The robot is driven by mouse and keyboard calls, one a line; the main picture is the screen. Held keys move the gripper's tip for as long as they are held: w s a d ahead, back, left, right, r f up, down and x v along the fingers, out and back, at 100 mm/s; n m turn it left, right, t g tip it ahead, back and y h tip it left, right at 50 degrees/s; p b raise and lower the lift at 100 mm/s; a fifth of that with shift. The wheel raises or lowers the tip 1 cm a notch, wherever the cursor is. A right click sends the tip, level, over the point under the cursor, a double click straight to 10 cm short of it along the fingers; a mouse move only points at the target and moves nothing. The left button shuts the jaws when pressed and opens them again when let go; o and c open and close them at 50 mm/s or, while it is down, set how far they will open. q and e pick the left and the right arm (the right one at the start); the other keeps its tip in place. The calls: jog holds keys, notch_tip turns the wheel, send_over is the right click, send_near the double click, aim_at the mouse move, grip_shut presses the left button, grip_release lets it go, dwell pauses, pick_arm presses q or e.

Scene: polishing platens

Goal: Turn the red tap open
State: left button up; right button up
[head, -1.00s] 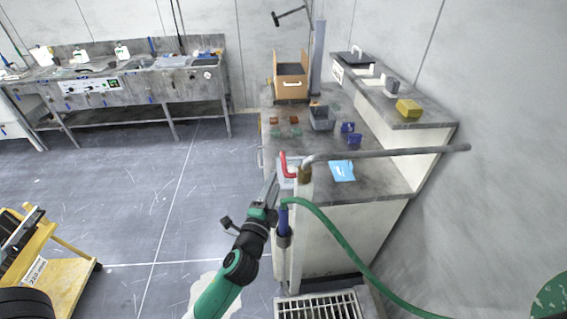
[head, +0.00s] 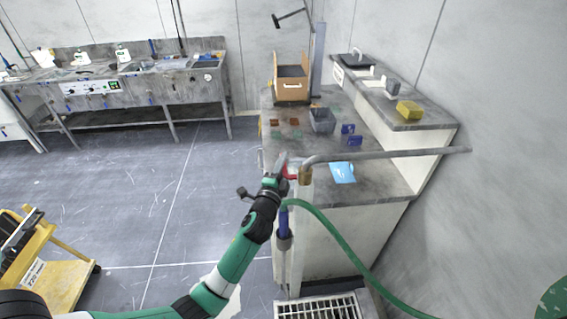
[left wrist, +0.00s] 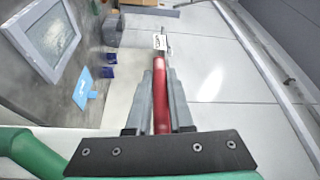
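The red tap (head: 291,172) sits at the top of a post, beside a brass fitting (head: 305,175) and a grey pipe. Its red lever is partly hidden by my left gripper (head: 283,163) in the head view. In the left wrist view the red lever (left wrist: 160,95) runs lengthwise between the two grey fingers of my left gripper (left wrist: 162,80), one on each side. The fingers are very close to the lever; I cannot tell whether they press on it. My right gripper is not in view.
A grey pipe (head: 400,154) juts right from the post.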

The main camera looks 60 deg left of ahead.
pick_arm(q)
grip_shut()
dwell(0.8)
